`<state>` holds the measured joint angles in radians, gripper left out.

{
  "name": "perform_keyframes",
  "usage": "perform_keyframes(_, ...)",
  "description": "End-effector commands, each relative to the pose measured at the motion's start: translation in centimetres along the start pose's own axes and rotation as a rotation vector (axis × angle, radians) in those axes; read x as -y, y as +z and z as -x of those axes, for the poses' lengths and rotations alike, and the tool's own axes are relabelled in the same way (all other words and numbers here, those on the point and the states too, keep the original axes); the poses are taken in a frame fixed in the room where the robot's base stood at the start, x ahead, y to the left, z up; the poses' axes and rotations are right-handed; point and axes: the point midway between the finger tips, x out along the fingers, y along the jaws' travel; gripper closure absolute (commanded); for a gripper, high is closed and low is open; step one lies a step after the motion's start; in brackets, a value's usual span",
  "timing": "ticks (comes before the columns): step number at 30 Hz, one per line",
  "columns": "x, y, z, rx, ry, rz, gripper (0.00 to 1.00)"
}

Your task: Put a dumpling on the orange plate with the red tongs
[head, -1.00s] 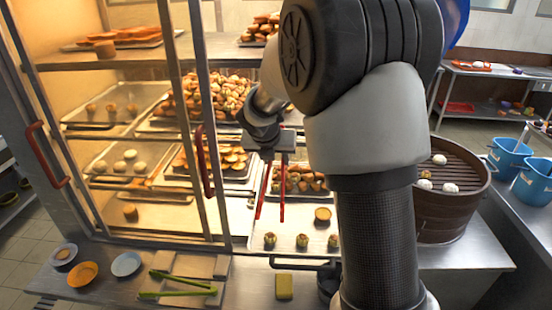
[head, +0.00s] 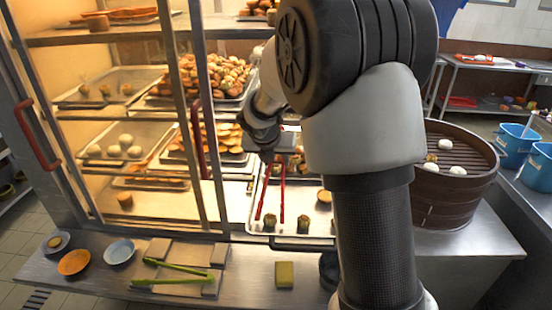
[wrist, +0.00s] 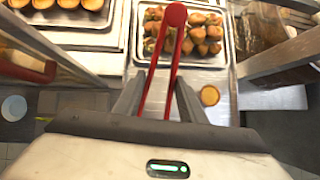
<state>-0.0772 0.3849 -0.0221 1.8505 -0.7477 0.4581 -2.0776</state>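My gripper (wrist: 160,98) is shut on the red tongs (wrist: 176,15), which show between its fingers in the wrist view. In the head view the red tongs (head: 282,200) hang with their two arms apart, tips down, in front of the case's lower tray. Nothing shows between their tips. The orange plate (head: 74,262) lies empty on the counter at the lower left. Small white dumplings (head: 457,170) sit in the round brown steamer (head: 460,205) at the right, beyond my arm, which hides its left part. White round pieces (head: 126,140) also lie on a tray in the case.
A glass-fronted case (head: 218,120) with metal posts and red handles holds trays of pastries. Green tongs (head: 175,272), two bluish plates (head: 119,251) and a yellow-green block (head: 285,274) lie on the counter. Blue buckets (head: 538,166) stand at the far right.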

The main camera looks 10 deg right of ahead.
Motion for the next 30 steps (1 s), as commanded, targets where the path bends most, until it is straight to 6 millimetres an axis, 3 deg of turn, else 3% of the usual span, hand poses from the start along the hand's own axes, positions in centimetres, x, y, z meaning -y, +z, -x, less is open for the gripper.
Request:
perform_keyframes(8,0.0,0.0,0.0,0.0,0.0,0.0,0.65)
perform_keyframes(15,0.0,0.0,0.0,0.0,0.0,0.0,1.0)
perform_keyframes(20,0.0,0.2,0.3,0.0,0.0,0.0,1.0)
perform_keyframes(30,0.2,2.5,3.4,0.0,0.001,-0.001,1.0)
